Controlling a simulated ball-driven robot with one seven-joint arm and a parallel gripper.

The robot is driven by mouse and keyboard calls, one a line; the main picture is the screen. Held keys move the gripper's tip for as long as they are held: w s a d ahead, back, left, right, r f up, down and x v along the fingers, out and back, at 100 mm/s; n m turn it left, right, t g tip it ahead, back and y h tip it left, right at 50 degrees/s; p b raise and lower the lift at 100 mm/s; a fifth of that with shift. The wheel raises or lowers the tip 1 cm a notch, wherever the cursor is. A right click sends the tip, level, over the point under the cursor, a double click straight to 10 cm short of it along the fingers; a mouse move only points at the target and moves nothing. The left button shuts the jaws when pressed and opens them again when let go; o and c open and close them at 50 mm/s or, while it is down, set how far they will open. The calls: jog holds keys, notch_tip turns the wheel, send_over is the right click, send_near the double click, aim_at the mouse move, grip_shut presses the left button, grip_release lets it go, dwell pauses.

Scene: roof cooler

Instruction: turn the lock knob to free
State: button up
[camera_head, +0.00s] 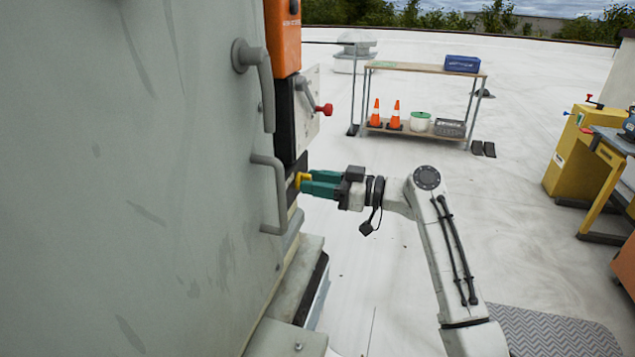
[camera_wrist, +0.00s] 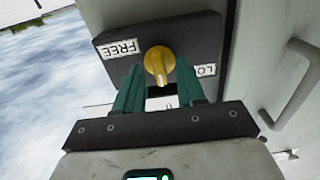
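The yellow lock knob (camera_wrist: 158,60) sits on a black plate (camera_wrist: 200,38) on the cooler's side. A white FREE label (camera_wrist: 121,48), upside down, is left of the knob. A second label starting "LO" (camera_wrist: 206,70) is on the right, partly hidden by a finger. The knob's pale pointer mark faces down in the wrist view, between the labels. My gripper (camera_head: 310,184) is level with the knob, its teal fingers open with one tip on each side of it. Gaps show in the wrist view, so it does not look clamped. The knob also shows in the head view (camera_head: 302,178).
Grey handles (camera_head: 273,190) stick out of the large grey cabinet (camera_head: 120,180) near my gripper. Above are a red-tipped lever (camera_head: 323,109) and an orange box (camera_head: 284,40). A shelf rack (camera_head: 425,68) stands behind, a yellow machine (camera_head: 578,155) at right. Roof floor between is clear.

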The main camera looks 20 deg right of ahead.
grip_shut()
jog(key=shift+m, duration=0.3)
jog(key=shift+w+d+f+m+p, duration=0.1)
jog(key=shift+m+p, duration=2.25)
jog(key=shift+m, duration=2.1)
jog(key=shift+w+d+f+m+p, duration=0.1)
jog(key=shift+m+p, duration=2.25)
jog(key=shift+m, duration=2.1)
grip_release()
